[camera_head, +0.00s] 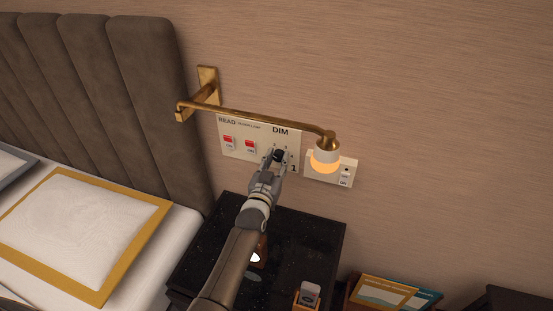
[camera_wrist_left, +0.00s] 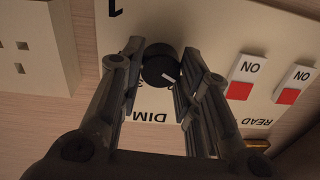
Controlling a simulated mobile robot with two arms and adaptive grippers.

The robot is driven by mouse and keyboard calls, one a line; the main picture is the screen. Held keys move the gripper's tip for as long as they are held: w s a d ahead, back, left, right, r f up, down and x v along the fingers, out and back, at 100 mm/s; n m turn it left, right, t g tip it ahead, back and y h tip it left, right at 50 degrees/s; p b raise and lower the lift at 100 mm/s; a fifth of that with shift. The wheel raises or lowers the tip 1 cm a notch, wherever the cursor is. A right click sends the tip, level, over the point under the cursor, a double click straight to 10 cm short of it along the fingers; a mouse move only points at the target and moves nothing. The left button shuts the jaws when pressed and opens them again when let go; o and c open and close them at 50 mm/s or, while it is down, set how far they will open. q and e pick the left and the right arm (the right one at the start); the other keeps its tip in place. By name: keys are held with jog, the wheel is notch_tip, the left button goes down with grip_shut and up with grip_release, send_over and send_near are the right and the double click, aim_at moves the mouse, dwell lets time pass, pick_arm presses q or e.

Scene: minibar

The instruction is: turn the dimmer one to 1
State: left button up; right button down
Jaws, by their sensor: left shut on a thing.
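The dimmer is a round black knob (camera_head: 279,154) under the word DIM on a cream wall panel (camera_head: 235,151). My left gripper (camera_head: 278,160) is shut on it, with one finger on each side. In the left wrist view the knob (camera_wrist_left: 157,65) sits between the fingertips of my left gripper (camera_wrist_left: 160,75). The view is turned over, and a white mark on the knob points toward the lower right. A printed 1 (camera_wrist_left: 112,9) is at the upper left there. Parts of the scale are hidden by the fingers. My right gripper is not in view.
A brass wall lamp (camera_head: 270,119) with a lit bulb (camera_head: 325,163) reaches over the panel. Red-and-white switches (camera_head: 249,147) are left of the knob. A socket plate (camera_head: 345,170) is to the right. A black nightstand (camera_head: 314,234) stands below, beside the bed (camera_head: 170,240).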

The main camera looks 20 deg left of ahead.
pick_arm(q)
jog(key=n+p, duration=0.1)
jog(key=n, duration=0.4)
jog(key=shift+f, duration=0.15)
jog(key=shift+n, duration=0.3)
dwell(0.3)
jog(key=o, duration=1)
jog(key=shift+o, duration=0.2)
jog(key=shift+s, duration=0.1)
jog(key=s, duration=1.2)
jog(key=shift+d, duration=0.15)
